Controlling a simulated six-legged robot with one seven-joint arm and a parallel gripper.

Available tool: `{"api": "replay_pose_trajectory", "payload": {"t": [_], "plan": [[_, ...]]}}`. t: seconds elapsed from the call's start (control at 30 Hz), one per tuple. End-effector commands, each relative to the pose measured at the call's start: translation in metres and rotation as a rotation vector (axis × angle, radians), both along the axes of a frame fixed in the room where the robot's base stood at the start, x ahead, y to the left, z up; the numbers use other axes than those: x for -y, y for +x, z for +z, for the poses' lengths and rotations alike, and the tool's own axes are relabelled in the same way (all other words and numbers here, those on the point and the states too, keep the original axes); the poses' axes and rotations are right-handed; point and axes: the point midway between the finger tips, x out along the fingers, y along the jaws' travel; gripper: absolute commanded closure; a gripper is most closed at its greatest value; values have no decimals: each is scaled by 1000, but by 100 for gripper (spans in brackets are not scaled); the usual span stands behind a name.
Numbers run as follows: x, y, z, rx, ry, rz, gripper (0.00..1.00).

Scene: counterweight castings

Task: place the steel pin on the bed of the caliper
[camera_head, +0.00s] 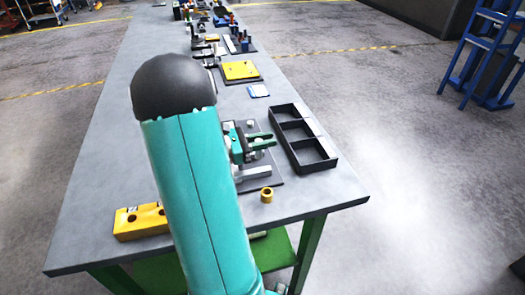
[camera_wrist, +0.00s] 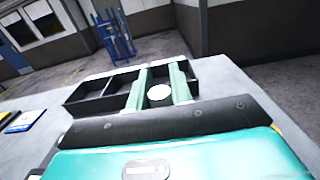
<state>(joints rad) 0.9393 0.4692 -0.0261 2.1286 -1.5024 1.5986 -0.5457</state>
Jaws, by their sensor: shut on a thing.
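My gripper (camera_head: 262,141) has green fingers and hangs over a dark plate near the right side of the bench. In the wrist view the fingers (camera_wrist: 160,88) are shut on the steel pin (camera_wrist: 159,93), seen as a pale round end between them. The pin is hard to make out in the head view. A grey metal fixture that looks like the caliper (camera_head: 254,172) stands on the dark plate, just below the gripper in the picture. My arm hides its left part, and its bed cannot be told clearly.
A black tray with three compartments (camera_head: 327,164) lies right of the gripper. A yellow ring (camera_head: 267,195) and a yellow block with holes (camera_head: 140,221) are near the front edge. A yellow plate (camera_head: 240,70) and other fixtures stand farther back. The bench's left side is clear.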

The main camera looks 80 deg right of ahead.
Motion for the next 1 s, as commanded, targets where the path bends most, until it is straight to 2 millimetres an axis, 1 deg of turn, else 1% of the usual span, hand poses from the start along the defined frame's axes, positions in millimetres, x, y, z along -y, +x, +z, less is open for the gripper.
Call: {"api": "replay_pose_trajectory", "payload": {"t": [0.1, 0.2, 0.3, 0.67, 0.7, 0.77, 0.8, 1.0], "plan": [[-7, 5, -10, -1, 2, 0, 100], [-6, 5, -27, -2, 2, -2, 100], [-6, 5, -38, 0, 0, -1, 100], [-6, 6, -41, -1, -1, 0, 100], [-6, 5, -41, 1, -1, 0, 71], [-6, 5, -41, 1, -1, 0, 59], [-6, 5, -41, 1, -1, 0, 57], [-6, 5, -41, 1, -1, 0, 57]]}}
